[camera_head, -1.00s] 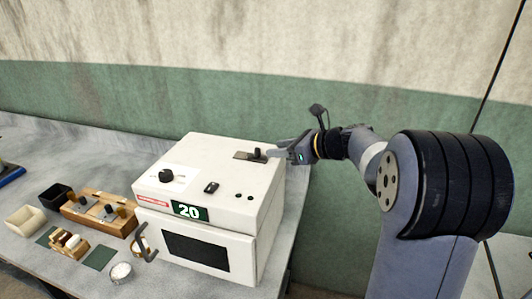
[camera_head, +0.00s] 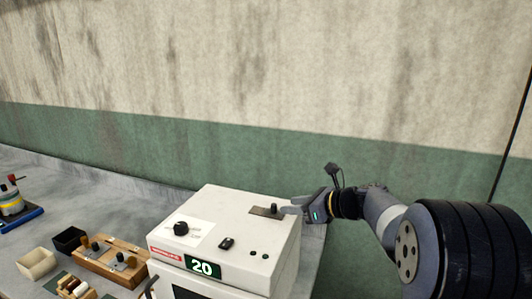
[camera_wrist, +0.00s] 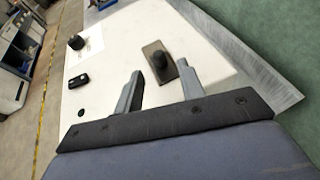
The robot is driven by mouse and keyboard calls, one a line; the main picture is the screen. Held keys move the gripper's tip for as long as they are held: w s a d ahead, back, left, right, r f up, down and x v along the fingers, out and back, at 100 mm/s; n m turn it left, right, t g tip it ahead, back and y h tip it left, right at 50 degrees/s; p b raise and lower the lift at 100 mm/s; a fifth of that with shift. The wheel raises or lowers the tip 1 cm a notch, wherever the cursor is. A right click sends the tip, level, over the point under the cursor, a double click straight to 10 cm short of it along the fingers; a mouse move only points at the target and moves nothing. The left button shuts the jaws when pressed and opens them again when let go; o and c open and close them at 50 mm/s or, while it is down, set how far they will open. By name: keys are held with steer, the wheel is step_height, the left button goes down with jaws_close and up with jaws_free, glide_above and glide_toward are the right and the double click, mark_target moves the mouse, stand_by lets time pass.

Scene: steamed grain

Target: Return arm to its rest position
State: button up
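My gripper (camera_head: 292,205) is at the right side of the white machine's top, close to a small black knob on a dark plate (camera_head: 266,211). In the wrist view my gripper (camera_wrist: 160,84) has its two fingers spread apart with nothing between them. The black knob (camera_wrist: 160,61) shows just beyond the fingertips, nearer the right finger. I cannot tell whether a finger touches it. The white machine (camera_head: 232,230) carries a green label reading 20 on its front.
A black dial (camera_head: 181,228) and a small switch (camera_head: 226,243) are on the machine's top. To its left are a wooden holder (camera_head: 102,266), a black box (camera_head: 70,240) and a cream box (camera_head: 36,263). A green and beige wall (camera_head: 330,152) stands behind.

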mark_target(274, 204)
steer(key=p+x, duration=0.1)
steer(key=x, duration=0.6)
steer(key=a, duration=0.1)
steer(key=w+a, duration=0.1)
steer(key=shift+a+r, duration=0.1)
steer(key=shift+a, duration=0.3)
steer(key=shift+s+d+r, duration=0.2)
steer(key=shift+s+d, duration=0.1)
steer(key=shift+d, duration=0.1)
steer(key=shift+w+a, duration=0.1)
